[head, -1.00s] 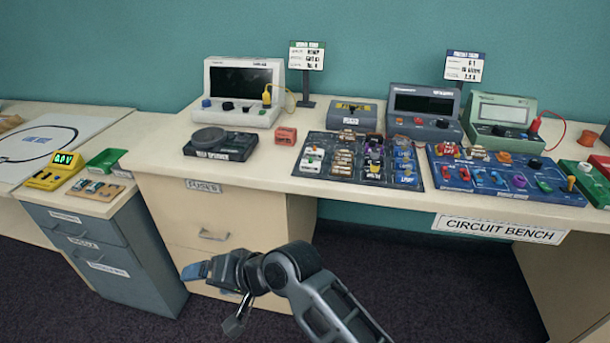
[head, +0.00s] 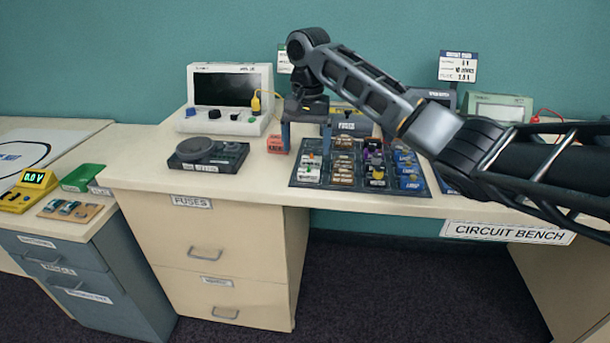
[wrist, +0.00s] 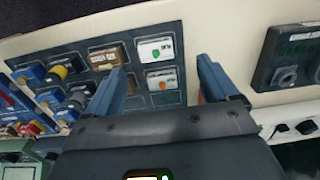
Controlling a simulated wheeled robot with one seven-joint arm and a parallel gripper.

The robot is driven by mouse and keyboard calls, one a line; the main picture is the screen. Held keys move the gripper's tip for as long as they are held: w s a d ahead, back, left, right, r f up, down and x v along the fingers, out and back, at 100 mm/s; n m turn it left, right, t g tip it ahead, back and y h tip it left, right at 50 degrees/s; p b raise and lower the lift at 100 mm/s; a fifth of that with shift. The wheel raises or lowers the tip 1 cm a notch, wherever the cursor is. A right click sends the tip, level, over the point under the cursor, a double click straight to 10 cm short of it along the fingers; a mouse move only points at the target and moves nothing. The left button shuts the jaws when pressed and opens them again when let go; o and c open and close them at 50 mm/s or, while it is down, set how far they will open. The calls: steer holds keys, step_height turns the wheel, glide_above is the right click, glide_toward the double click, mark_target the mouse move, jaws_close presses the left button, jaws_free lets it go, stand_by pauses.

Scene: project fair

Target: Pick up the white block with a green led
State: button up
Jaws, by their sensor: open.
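The white block with a green LED (head: 309,174) sits in the front left cell of the dark component tray (head: 345,188). It also shows in the wrist view (wrist: 153,47), at the top edge of the tray. A similar white block with an orange LED (head: 312,160) lies directly behind it, and shows in the wrist view (wrist: 161,80). My gripper (head: 306,148) is open and empty, pointing down above the tray's left part. In the wrist view its blue fingers (wrist: 163,68) spread on either side of the white blocks, apart from them.
Brown, yellow, purple and blue blocks fill the tray's other cells. A red block (head: 277,144) sits close by my left finger. A black turntable-like device (head: 208,155) and a white meter (head: 228,115) stand to the left. My arm covers much of the right bench.

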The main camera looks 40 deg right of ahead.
mark_target(309, 173)
steer(key=shift+d, duration=0.35)
steer(key=shift+s+f, duration=0.1)
steer(key=shift+f, duration=0.15)
steer(key=shift+f+p, duration=0.45)
steer(key=shift+f, duration=2.95)
steer(key=c, duration=1.2)
steer(key=shift+o, duration=0.2)
